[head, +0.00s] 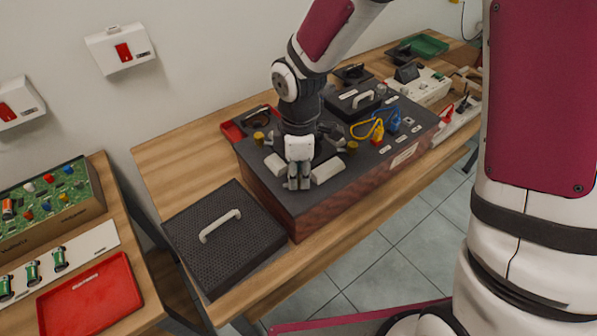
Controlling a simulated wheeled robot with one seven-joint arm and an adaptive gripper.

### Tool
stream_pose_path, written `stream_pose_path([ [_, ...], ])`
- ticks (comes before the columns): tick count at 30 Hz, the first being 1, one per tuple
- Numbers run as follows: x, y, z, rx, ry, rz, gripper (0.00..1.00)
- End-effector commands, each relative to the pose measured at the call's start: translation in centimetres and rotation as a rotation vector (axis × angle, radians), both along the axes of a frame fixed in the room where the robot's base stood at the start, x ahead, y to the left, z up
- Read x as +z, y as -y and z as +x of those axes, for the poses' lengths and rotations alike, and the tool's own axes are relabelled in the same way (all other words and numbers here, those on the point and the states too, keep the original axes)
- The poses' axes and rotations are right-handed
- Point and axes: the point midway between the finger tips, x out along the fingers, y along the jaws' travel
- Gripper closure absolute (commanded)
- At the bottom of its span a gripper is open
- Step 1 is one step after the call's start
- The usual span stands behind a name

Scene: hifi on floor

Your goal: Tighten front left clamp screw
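A unit with a dark top and reddish wooden sides (262,192) stands on the wooden table. My gripper (299,186) points down over the front left part of its top. The two fingers are close together; whether they are shut, or have something between them, I cannot tell. A pale block (275,166) lies left of the gripper and another pale block (328,170) lies right of it. A brass-coloured knob (258,138) stands behind, near the left rear. The clamp screw itself cannot be made out; my gripper and wrist cover that area.
A black perforated cover with a pale handle (221,226) lies at the table's front left. Yellow and blue cables (378,128) and a black handled lid (354,100) are on the unit's right part. A red tray (231,131) lies behind. Another table on the left holds a red tray (90,300).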

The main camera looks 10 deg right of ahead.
Motion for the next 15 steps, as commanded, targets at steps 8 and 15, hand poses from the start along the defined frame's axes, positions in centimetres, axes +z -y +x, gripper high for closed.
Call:
stream_pose_path([
  [8, 0.00, -0.01, -0.04, -0.012, -0.001, 0.000, 1.00],
  [15, 0.02, -0.04, -0.05, -0.105, -0.002, 0.000, 1.00],
])
